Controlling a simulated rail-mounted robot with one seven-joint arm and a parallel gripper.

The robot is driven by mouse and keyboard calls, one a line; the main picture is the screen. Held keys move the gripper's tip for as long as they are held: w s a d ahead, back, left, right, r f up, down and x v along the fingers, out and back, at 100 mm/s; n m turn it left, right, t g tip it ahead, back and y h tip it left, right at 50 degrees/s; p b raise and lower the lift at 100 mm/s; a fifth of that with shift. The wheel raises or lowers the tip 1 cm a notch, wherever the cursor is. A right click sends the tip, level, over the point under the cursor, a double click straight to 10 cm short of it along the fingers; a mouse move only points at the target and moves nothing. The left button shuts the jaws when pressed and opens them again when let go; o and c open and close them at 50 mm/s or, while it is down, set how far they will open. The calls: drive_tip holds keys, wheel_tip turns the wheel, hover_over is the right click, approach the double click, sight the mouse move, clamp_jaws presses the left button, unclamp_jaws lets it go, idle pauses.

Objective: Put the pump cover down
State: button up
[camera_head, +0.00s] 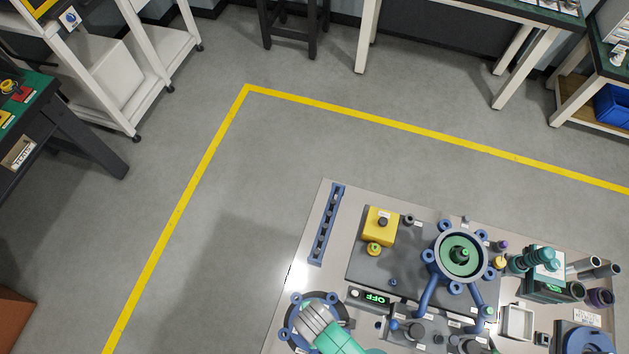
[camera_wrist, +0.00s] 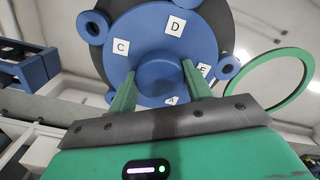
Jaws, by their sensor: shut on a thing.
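The pump cover (camera_wrist: 165,22) is a round blue disc with lugs at its rim and letter tags C, D, E and A on its face. It fills the upper middle of the wrist view. My gripper (camera_wrist: 160,88) has its two green fingers shut on the cover's raised middle. In the head view my gripper (camera_head: 318,322) is at the bench's lower left. The cover's blue lugs (camera_head: 297,297) show around it, over a dark round area. I cannot tell whether the cover touches what is behind it. The pump body (camera_head: 460,254), a blue lugged ring with green inside, stands right of it.
A green ring (camera_wrist: 277,84) shows right of the cover. On the bench (camera_head: 318,225) are a blue slotted rail (camera_head: 327,223), a yellow block (camera_head: 380,226), a lit display (camera_head: 371,297), and teal parts (camera_head: 545,275) at right. Yellow-marked floor lies beyond.

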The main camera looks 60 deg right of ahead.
drive_tip(key=shift+f, duration=0.1)
drive_tip(key=o, duration=1.5)
wheel_tip(320, 180, up, 12)
drive_tip(key=p, duration=0.2)
drive_tip(key=shift+r, duration=0.2)
